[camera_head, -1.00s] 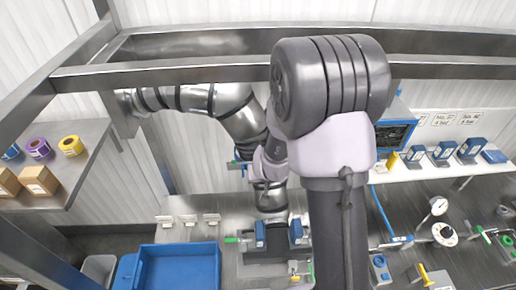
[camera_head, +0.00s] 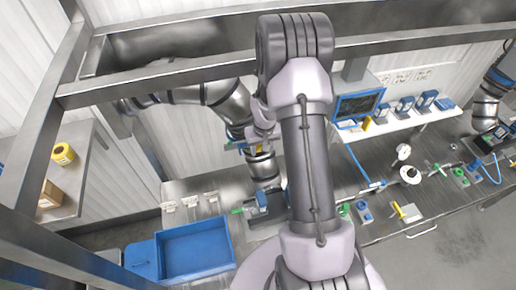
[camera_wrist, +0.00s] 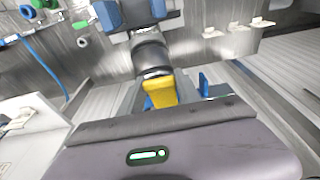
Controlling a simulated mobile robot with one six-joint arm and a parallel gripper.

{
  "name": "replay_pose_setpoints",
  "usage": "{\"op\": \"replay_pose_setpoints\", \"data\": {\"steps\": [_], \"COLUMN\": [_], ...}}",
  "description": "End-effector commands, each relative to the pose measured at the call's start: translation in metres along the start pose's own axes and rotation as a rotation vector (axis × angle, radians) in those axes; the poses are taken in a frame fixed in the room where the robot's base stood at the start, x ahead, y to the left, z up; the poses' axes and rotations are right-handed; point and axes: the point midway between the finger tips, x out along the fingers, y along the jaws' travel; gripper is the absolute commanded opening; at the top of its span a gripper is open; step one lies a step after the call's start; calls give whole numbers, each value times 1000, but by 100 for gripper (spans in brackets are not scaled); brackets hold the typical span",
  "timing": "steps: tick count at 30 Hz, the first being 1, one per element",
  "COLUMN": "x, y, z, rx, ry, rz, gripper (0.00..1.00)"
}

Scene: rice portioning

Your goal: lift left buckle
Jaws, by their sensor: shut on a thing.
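A yellow buckle-like part (camera_wrist: 160,92) shows in the wrist view, against a silver jointed column. A small patch of it shows in the head view (camera_head: 259,150). My gripper (camera_wrist: 175,94) is at this part and shut on it; its grey body with a green light fills the bottom of the wrist view. Blue pieces stand on both sides of the yellow part. In the head view my gripper (camera_head: 262,128) is largely hidden behind my own arm. How the buckle sits between the fingers is hard to see.
The silver jointed arm (camera_head: 228,98) reaches from the left frame down to the steel bench (camera_head: 335,175). A blue tray (camera_head: 195,250) sits at lower left. Gauges (camera_head: 410,174) and small tools lie on the right. A steel rail (camera_head: 180,78) crosses above. A second silver arm (camera_head: 487,100) stands far right.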

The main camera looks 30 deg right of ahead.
Motion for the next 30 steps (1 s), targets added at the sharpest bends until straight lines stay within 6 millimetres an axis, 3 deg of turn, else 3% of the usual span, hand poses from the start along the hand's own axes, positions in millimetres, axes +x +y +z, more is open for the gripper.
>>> {"op": "replay_pose_setpoints", "data": {"steps": [8, 9, 12, 23, 30], "x": [3, 3, 2, -6, -63], "y": [-1, -1, -1, 0, 0], "z": [6, 6, 5, 2, 2], "rx": [3, 3, 3, 2, 3], "ry": [-15, -14, -12, -4, -1], "rz": [-3, -3, -2, -1, 0], "gripper": [0, 48, 62, 62, 62]}}
